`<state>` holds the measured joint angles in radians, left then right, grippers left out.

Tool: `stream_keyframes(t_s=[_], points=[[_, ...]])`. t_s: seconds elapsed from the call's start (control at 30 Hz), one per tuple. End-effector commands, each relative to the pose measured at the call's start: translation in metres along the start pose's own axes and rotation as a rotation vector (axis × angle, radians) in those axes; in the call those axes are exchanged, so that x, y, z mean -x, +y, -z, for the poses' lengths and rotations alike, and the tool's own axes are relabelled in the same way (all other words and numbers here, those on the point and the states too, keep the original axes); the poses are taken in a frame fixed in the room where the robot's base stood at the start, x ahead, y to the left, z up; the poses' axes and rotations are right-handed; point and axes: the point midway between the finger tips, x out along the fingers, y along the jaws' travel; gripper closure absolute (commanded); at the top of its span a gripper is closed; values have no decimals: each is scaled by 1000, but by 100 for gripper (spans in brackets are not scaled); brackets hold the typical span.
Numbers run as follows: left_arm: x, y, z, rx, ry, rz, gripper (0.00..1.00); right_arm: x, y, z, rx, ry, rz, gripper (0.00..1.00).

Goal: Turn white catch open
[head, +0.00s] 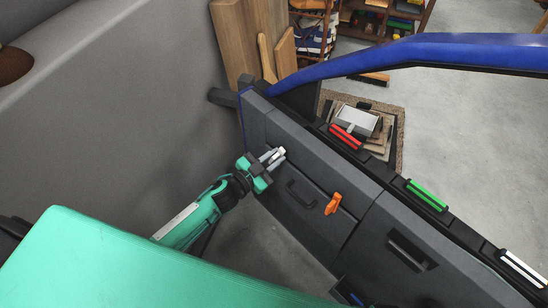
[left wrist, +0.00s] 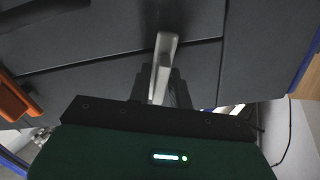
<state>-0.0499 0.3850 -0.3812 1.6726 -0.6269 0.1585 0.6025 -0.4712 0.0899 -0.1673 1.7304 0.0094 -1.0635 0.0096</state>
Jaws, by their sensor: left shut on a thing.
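The white catch (left wrist: 167,48) sits on the dark grey inner panel of the car door (head: 312,232). In the head view only a small pale bit of the catch (head: 281,151) shows at the fingertips. My left gripper (head: 274,157) reaches the door panel from the left and is shut on the white catch. In the left wrist view the catch stands out from the panel, with its lower part between my fingers (left wrist: 160,88). My right gripper is not in view.
An orange catch (head: 333,203) is to the right of the gripper, near a dark pull handle (head: 300,193). Red (head: 346,137), green (head: 426,195) and white (head: 523,268) striped pieces line the door's top edge. Wooden boards (head: 238,45) lean behind; a grey wall stands left.

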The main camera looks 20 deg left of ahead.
Motion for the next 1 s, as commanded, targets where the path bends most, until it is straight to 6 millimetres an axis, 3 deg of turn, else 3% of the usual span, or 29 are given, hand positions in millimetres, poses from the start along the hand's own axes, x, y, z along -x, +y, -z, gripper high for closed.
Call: stream_keyframes(t_s=[0.27,0.57,1.0], points=[[0,1,0,-143,1,0,100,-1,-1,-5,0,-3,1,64],[0,2,0,-416,1,0,100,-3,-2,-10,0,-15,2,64],[0,5,-2,-834,1,0,100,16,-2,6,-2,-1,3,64]])
